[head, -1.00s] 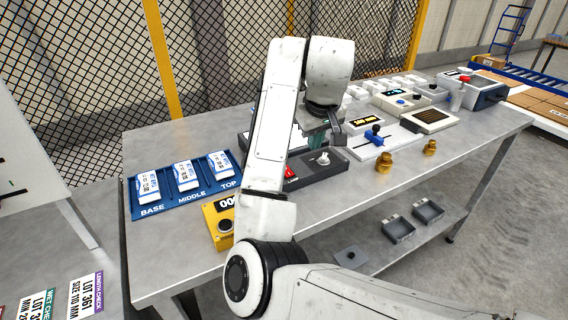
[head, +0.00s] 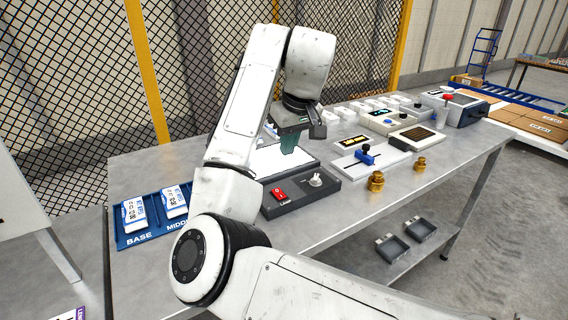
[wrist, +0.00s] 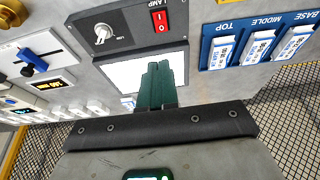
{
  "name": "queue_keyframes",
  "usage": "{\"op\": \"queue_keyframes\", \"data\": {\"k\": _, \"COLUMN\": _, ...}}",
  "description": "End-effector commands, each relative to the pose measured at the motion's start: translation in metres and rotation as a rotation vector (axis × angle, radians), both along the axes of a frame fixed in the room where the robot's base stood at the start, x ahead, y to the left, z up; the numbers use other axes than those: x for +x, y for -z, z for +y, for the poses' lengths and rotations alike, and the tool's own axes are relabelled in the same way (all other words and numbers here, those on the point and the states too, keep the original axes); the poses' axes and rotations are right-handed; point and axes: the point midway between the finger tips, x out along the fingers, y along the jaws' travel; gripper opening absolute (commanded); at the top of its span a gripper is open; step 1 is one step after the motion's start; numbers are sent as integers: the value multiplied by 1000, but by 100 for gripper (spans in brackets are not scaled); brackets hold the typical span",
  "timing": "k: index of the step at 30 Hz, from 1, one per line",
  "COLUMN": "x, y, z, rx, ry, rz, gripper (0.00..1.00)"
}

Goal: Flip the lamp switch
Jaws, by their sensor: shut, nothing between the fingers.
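The lamp switch is a red rocker (head: 278,194) on a dark grey control box (head: 300,196) on the bench. In the wrist view the red rocker (wrist: 160,20) shows I and O marks beside the word LAMP. A white knob (head: 316,179) sits on the same box and also shows in the wrist view (wrist: 102,33). A bright white panel (wrist: 120,74) adjoins the box. My gripper (head: 291,143) is shut and empty, with green fingers above this panel. In the wrist view the fingertips (wrist: 158,66) point toward the rocker but appear apart from it.
A blue tray (head: 150,233) with white labelled packs lies left on the bench. A slider unit (head: 366,158), brass fittings (head: 376,181) and several instruments stand to the right. A mesh fence (head: 200,70) runs behind. Bench surface in front of the box is clear.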

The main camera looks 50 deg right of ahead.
Motion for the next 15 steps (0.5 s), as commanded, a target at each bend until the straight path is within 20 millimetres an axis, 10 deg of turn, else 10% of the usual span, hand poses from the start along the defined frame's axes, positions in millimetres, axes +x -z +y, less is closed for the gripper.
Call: {"op": "queue_keyframes", "data": {"k": 15, "x": 30, "y": 91, "z": -8, "rx": 2, "ry": -1, "rz": 4, "gripper": 0}}
